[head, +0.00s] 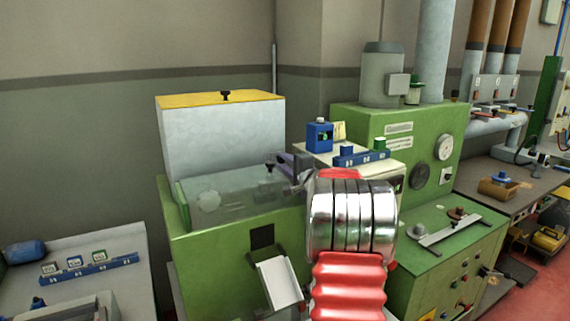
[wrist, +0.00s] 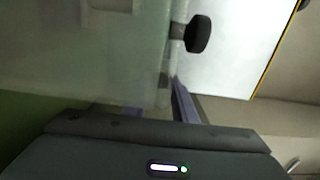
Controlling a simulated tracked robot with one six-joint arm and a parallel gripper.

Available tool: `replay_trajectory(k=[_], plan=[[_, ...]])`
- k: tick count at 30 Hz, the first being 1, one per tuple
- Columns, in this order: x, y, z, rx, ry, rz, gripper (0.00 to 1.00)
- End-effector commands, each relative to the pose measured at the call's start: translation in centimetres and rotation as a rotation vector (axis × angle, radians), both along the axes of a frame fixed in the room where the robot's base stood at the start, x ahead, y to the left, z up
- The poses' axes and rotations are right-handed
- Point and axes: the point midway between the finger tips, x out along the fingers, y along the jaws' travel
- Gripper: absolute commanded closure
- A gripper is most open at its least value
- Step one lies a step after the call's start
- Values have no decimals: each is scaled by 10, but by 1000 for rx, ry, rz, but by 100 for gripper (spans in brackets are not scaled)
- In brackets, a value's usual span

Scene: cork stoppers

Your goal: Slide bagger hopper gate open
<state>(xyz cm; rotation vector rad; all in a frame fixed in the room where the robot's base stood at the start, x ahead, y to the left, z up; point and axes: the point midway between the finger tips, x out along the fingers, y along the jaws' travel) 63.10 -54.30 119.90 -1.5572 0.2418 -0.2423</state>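In the head view a green machine (head: 207,262) carries a pale grey box-shaped hopper (head: 222,138) with a yellow top. A clear cover (head: 232,192) with a black knob (head: 270,164) lies in front of the hopper. I cannot tell which part is the hopper gate. My gripper (head: 287,163) is at the cover's right end, close to the knob, partly hidden by my arm. In the wrist view the black knob (wrist: 199,34) stands beyond the fingers at the cover's edge. My gripper's purple fingers (wrist: 158,108) show apart, with the cover's edge between them and no grasped object visible.
A white chute (head: 279,283) slopes from the machine's front. A blue box (head: 319,136) and a labelled blue rack (head: 362,158) stand behind my arm. A second green machine (head: 440,262) is at right. A table (head: 105,248) with a blue rack stands at left.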

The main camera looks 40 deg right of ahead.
Motion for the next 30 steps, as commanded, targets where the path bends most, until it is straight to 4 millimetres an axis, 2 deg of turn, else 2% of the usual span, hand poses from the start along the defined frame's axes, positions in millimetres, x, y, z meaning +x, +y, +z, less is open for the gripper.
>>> replay_trajectory(k=[1,10,20,23,30], plan=[[0,0,0,0,1,0,80],[0,0,-1,1,2,-1,100],[-1,0,0,1,3,-1,100],[0,0,10,-2,2,0,100],[0,0,50,-4,-2,0,100]])
